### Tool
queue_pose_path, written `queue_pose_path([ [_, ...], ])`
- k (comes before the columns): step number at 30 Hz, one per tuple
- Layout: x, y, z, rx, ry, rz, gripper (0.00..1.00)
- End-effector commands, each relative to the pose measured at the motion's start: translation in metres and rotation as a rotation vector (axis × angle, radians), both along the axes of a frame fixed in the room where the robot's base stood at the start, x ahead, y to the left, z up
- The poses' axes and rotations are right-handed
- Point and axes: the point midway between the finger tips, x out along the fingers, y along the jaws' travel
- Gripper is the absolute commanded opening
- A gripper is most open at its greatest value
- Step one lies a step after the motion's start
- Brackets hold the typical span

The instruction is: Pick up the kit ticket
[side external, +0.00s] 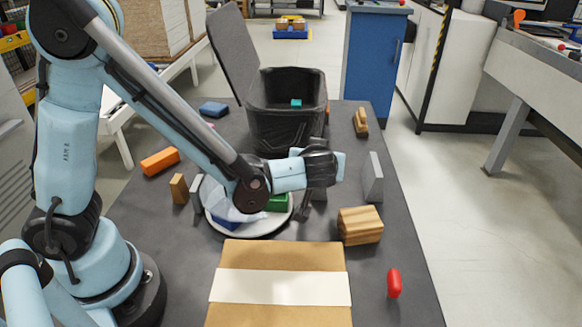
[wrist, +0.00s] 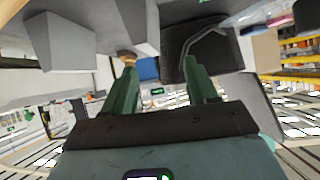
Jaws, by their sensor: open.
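I cannot pick out the kit ticket for certain in either view. A flat white strip (side external: 280,287) lies across a brown cardboard piece (side external: 285,254) at the front of the dark table; I cannot tell whether it is the ticket. My gripper, with its two green fingers (wrist: 160,78) in the wrist view, is apart and holds nothing that I can see. In the side view my wrist hangs over the middle of the table, beyond the cardboard, and the fingertips are hard to make out.
A white plate (side external: 262,233) holds a green block (side external: 278,202) and pale, bluish pieces below my arm. A black bin (side external: 286,125) stands behind. A striped wooden block (side external: 360,225), grey block (side external: 374,178), red piece (side external: 394,283) and orange block (side external: 160,161) stand around.

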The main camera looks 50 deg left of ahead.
Motion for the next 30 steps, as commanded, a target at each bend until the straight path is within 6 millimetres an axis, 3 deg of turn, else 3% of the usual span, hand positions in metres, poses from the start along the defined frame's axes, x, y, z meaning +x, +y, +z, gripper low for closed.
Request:
queue_pose_path([
  [7, 0.007, -0.008, -0.008, 0.011, -0.094, 0.045, 0.58],
  [30, 0.053, 0.033, -0.047, 0.008, -0.094, 0.046, 0.58],
])
